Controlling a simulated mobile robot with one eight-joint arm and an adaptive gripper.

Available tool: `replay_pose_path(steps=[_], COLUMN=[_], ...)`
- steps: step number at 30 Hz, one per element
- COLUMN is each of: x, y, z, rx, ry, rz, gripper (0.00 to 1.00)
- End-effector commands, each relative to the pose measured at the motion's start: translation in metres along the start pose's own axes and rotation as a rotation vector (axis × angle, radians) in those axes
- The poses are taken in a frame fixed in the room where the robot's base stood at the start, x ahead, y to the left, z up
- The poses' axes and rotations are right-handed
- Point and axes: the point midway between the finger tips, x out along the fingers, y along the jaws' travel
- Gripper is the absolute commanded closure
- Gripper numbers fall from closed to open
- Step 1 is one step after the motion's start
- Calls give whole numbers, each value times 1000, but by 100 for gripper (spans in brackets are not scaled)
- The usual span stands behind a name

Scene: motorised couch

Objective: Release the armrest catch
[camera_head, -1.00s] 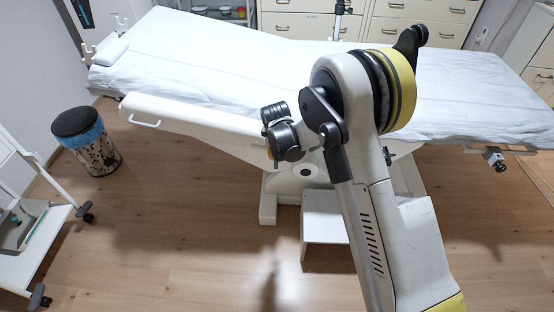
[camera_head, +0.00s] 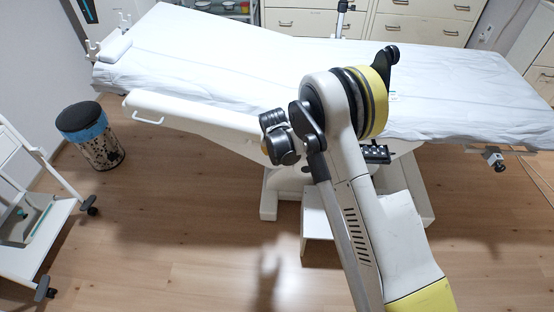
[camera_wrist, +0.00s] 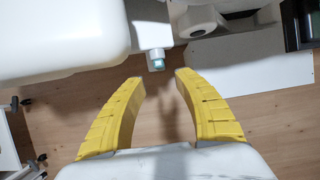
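The white armrest (camera_head: 190,115) runs along the near side of the couch, with a loop handle (camera_head: 148,119) near its left end. In the wrist view, a large white padded part (camera_wrist: 60,40), apparently the armrest's underside or end, fills the upper left. Beside it hangs a small white catch (camera_wrist: 157,60) with a teal tip. My gripper (camera_wrist: 160,77) is open and empty; its two yellow fingers are apart, with the catch seen just beyond and between their tips. No contact shows. In the head view, my arm hides most of the gripper.
The couch (camera_head: 230,70) has a white sheet. A white step (camera_head: 318,235) stands below it, and a black hand control (camera_head: 376,153) hangs at its side. A patterned bin (camera_head: 95,140) and a white trolley (camera_head: 30,220) are at left. Floor in front is clear.

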Motion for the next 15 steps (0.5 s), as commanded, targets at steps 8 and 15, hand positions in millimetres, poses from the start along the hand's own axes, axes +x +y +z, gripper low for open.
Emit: replay_pose_path(steps=[8,15], x=[60,87], y=[0,0], z=[-1,0], rx=[3,3], ry=[0,0], rz=[0,0], gripper=[62,62])
